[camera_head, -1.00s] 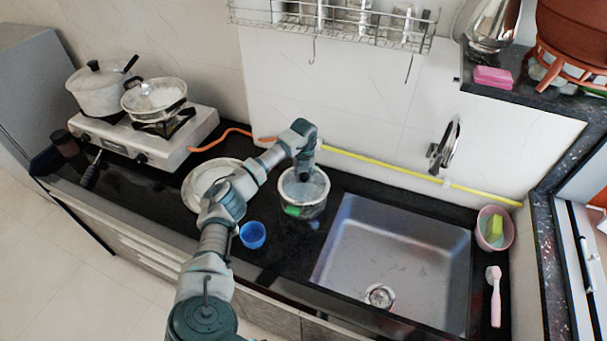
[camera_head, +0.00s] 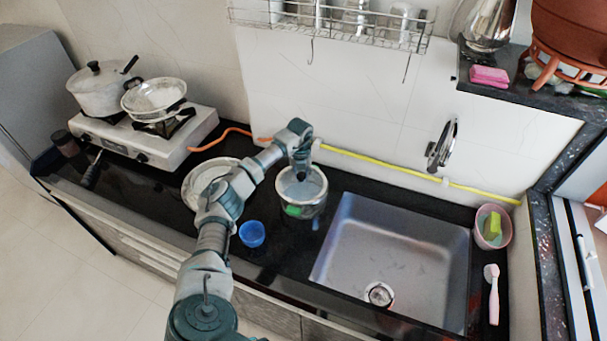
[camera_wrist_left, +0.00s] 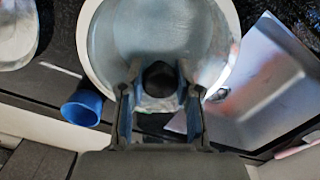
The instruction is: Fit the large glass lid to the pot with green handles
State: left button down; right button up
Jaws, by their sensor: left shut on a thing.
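The pot with green handles (camera_head: 314,210) stands on the black counter left of the sink; one green handle shows at its front. The large glass lid (camera_head: 318,184), round with a pale rim, is over the pot's mouth. I cannot tell whether it is fully seated or slightly above. My left gripper (camera_head: 301,168) comes down from above and is shut on the lid's dark knob. In the left wrist view the lid (camera_wrist_left: 205,40) fills the top middle, with the knob (camera_wrist_left: 160,80) between the fingers. The lid hides most of the pot there. My right gripper is not in view.
A blue cup (camera_head: 252,234) and a pale plate (camera_head: 190,190) are left of the pot. The sink (camera_head: 395,250) is close on the right. A stove (camera_head: 200,125) with a pot and a pan stands at the far left. A yellow hose (camera_head: 390,168) runs along the wall.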

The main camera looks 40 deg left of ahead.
pick_arm(q)
jog(key=shift+f, duration=0.15)
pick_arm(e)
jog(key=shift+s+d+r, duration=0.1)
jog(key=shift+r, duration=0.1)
pick_arm(q)
jog(key=shift+d+f, duration=0.2)
jog(key=shift+d, duration=0.15)
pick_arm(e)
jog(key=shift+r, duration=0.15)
pick_arm(q)
jog(key=c, duration=0.7)
grip_release()
jog(key=shift+w+p, duration=0.1)
jog(key=shift+p, duration=0.2)
jog(key=shift+a, duration=0.1)
jog(key=shift+r, duration=0.35)
jog(key=r, duration=1.1)
jog(key=shift+d+r, duration=0.15)
jog(key=shift+d, duration=0.05)
